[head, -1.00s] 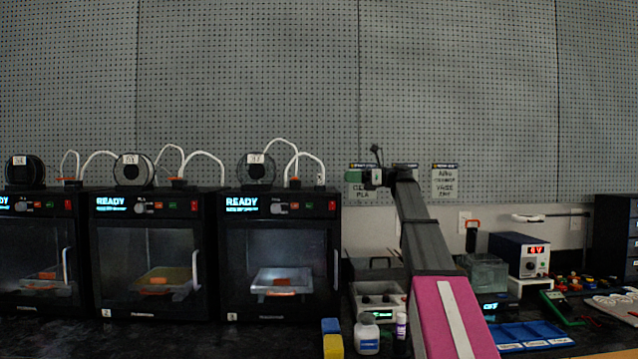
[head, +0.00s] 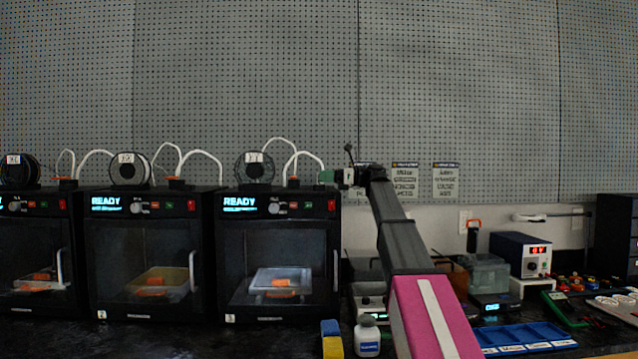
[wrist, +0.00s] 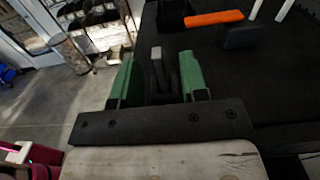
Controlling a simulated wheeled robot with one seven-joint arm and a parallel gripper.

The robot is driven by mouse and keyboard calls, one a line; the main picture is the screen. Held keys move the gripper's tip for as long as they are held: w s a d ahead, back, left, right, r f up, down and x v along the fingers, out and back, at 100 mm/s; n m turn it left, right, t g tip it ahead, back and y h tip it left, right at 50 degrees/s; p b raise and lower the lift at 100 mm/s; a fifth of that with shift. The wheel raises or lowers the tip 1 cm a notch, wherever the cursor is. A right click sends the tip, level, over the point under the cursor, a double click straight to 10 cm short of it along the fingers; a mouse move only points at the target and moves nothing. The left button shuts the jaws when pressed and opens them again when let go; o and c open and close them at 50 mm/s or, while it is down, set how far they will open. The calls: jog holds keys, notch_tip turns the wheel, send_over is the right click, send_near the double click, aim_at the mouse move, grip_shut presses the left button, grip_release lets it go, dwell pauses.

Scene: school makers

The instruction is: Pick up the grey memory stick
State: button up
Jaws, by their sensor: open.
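My gripper (head: 327,176) is at the top right front corner of the rightmost printer (head: 279,255) in the head view. In the wrist view, my gripper (wrist: 157,64) has its two green fingers apart. A slim grey upright piece (wrist: 156,56), which looks like the memory stick, shows between the fingers, with a dark part beside it. I see no finger touching it. In the head view I cannot make out the stick; the gripper covers that corner.
An orange piece (wrist: 214,18) and white tubes stand on the black printer top close to the gripper. Two more printers stand to the left. A white bottle (head: 367,336) and a blue tray (head: 525,337) are on the bench. Pegboard (head: 250,80) rises behind.

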jog(key=shift+a, duration=1)
grip_shut()
jog(key=shift+r, duration=0.1)
